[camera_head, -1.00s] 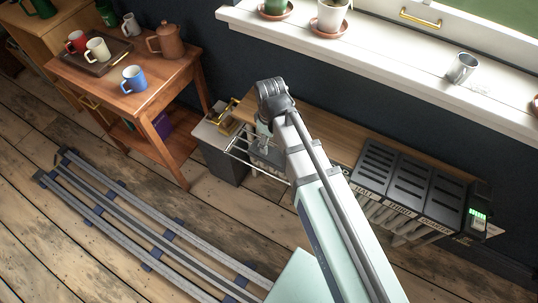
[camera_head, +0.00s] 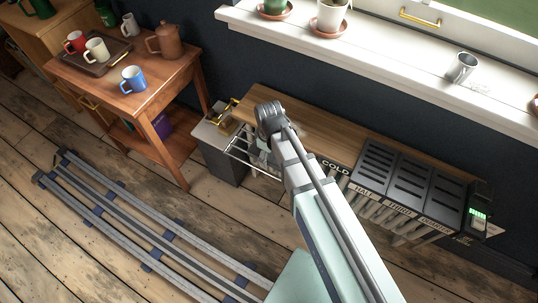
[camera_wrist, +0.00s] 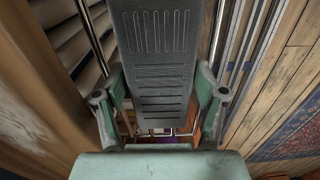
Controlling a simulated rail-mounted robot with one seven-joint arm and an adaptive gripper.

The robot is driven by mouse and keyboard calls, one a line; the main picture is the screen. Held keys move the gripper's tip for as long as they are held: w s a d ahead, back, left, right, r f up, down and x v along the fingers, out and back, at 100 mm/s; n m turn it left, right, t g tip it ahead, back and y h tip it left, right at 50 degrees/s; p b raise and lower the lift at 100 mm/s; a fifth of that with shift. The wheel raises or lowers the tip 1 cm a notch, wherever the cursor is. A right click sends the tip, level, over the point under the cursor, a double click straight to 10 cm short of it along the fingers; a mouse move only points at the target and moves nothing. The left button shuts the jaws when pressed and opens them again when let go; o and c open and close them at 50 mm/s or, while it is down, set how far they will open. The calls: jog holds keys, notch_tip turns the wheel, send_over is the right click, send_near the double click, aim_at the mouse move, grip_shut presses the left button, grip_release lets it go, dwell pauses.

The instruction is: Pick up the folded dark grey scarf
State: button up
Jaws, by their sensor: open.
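A long dark grey slab with ribbed lines (camera_wrist: 155,75), seemingly the folded scarf, fills the middle of the wrist view. It appears to lie along the chrome rods of a rack (camera_head: 243,147). My gripper (camera_wrist: 160,96) is open, its mint-green fingers on either side of the slab and apart from each other. I cannot tell whether they touch it. In the head view my arm hides the scarf and most of the gripper, which is down by the rack.
A radiator with dark slotted covers (camera_head: 408,190) and a wooden top (camera_head: 315,130) stands along the wall. A grey box (camera_head: 217,150) is left of the rack. A wooden table (camera_head: 155,92) with mugs stands further left.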

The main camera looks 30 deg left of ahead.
jog(key=shift+r, duration=0.1)
jog(key=c, duration=0.9)
